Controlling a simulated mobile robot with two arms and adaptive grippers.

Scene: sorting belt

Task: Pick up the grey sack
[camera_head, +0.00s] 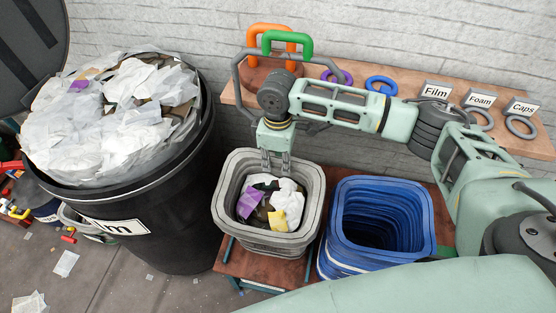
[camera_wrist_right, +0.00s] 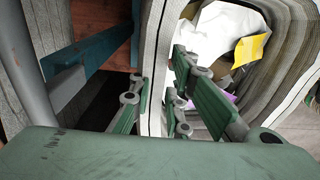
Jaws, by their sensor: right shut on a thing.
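The grey sack (camera_head: 268,241) looks like an open, ribbed, square-cornered container. It stands upright beside the blue stack and holds white, purple and yellow scraps. My right gripper (camera_head: 276,161) reaches down to its far rim. In the right wrist view the gripper (camera_wrist_right: 158,100) has its fingers on both sides of the sack's wall (camera_wrist_right: 153,60), shut on it. The scraps show inside the sack there. The fingertips are partly hidden by the rim in the head view. My left gripper is not in view.
A blue stack of containers (camera_head: 376,262) stands right of the sack on a low wooden stand (camera_head: 245,266). A large black bin (camera_head: 165,235) heaped with white film is close on the left. Behind, a wooden shelf (camera_head: 355,88) carries coloured handles, rings and labels Film, Foam and Caps.

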